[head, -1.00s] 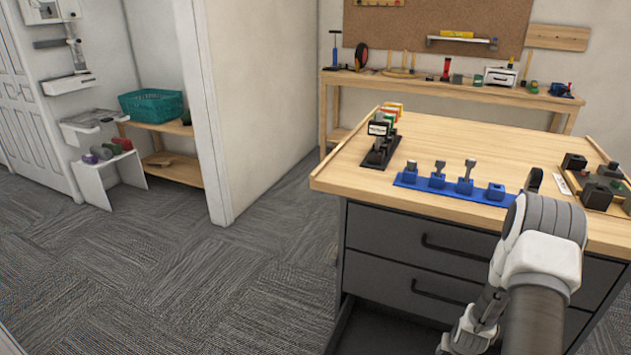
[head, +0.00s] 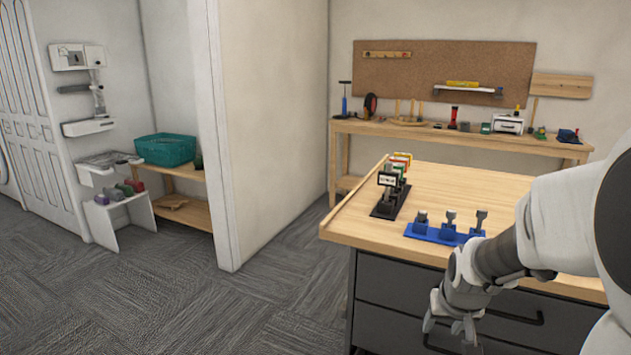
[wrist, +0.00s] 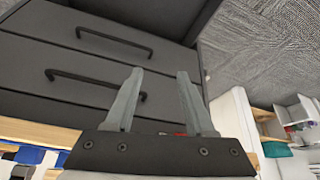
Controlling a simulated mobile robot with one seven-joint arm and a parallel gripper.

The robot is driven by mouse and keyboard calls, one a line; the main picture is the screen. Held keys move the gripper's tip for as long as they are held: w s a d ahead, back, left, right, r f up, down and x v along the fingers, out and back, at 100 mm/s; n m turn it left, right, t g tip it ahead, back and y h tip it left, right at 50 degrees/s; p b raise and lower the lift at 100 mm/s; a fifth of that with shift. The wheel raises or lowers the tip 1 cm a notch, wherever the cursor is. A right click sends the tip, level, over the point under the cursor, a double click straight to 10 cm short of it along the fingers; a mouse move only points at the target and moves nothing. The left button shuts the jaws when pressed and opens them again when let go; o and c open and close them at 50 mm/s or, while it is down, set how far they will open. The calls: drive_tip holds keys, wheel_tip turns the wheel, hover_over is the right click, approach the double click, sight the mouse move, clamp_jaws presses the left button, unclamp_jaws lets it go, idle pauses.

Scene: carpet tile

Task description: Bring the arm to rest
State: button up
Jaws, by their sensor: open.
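My gripper (head: 447,335) hangs low in front of the drawer cabinet in the head view, at the end of my white and grey arm. In the wrist view my gripper (wrist: 158,85) shows two grey fingers spread apart with nothing between them. Beyond the fingers are the dark drawer fronts (wrist: 60,75) with black bar handles. I cannot tell the exact gap between the fingertips and the drawers.
The wooden-topped cabinet (head: 470,185) carries a blue holder (head: 433,234) with grey pieces and a black rack (head: 384,208). A long bench (head: 420,130) with tools stands behind. A white side table (head: 120,205) is at left. Carpet (head: 150,290) to the left is clear.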

drive_tip(key=s+a+r+n, duration=0.1)
drive_tip(key=s+a+r, duration=0.25)
drive_tip(key=s, duration=0.35)
drive_tip(key=s+a+r+y, duration=0.1)
drive_tip(key=s+a+r, duration=0.2)
drive_tip(key=s+r, duration=0.25)
drive_tip(key=s+a+r+n, duration=0.1)
drive_tip(key=s+a+r, duration=0.25)
drive_tip(key=s, duration=0.35)
wheel_tip(320, 180, up, 18)
drive_tip(key=p, duration=1.8)
drive_tip(key=shift+t, duration=0.3)
